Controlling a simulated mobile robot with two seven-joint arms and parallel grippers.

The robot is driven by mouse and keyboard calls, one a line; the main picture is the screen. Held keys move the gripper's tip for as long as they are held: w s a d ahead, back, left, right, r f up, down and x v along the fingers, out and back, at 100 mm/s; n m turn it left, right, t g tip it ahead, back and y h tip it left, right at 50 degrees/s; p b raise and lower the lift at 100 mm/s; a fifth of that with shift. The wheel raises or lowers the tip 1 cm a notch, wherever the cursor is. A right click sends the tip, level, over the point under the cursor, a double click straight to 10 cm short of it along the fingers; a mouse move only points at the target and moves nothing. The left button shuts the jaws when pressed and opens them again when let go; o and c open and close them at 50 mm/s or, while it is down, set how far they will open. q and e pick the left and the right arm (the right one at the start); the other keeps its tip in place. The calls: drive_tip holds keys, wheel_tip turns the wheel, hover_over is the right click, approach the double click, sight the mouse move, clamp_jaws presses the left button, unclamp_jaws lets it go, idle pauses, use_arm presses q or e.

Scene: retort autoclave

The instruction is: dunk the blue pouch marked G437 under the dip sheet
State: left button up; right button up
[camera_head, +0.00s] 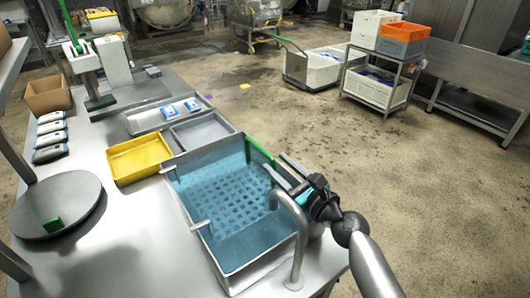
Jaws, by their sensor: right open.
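A steel bath (233,273) of blue water stands at the front of the table. A perforated sheet, probably the dip sheet (222,192), shows as a grid in the water. My right gripper (274,161) is open at the bath's right rim, close to a green bar (259,151); contact cannot be told. Two blue-and-white pouches (169,111) (192,105) lie in a shallow steel tray (145,122) beyond the bath. Several pale pouches (50,128) lie in a row at the left. No marking G437 is readable. My left gripper is not in view.
A yellow tray (139,158) and a grey tray (203,132) adjoin the bath. A curved steel pipe (299,235) rises at its front right. A round steel plate (58,205) with a green block (53,224), a cardboard box (47,95) and a green-and-white device (84,62) occupy the left.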

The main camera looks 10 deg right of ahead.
sight(271, 158)
drive_tip(key=shift+b+x, duration=0.3)
drive_tip(key=shift+x, duration=2.75)
clamp_jaws()
